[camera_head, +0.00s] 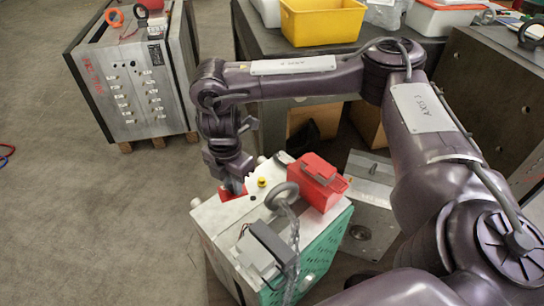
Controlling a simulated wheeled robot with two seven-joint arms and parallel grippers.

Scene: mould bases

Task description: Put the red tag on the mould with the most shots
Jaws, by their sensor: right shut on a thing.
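My right gripper (234,184) is shut on a red piece (229,193), which I take to be the red tag. The gripper hides much of it. It is at the back left edge of the near block (215,216), a pale mould-like block with a green side. I cannot tell whether the tag touches the block's top. Another mould (128,88), a grey steel block with red writing and several small white labels, stands on wood at the upper left. Shot counts are not readable. My left gripper is not in view.
The near block carries a red box (318,182), a round grey fitting (283,195) with a hose, and a grey box (262,247). A metal plate (370,172) lies right of it. A yellow bin (322,22) stands on the dark bench behind.

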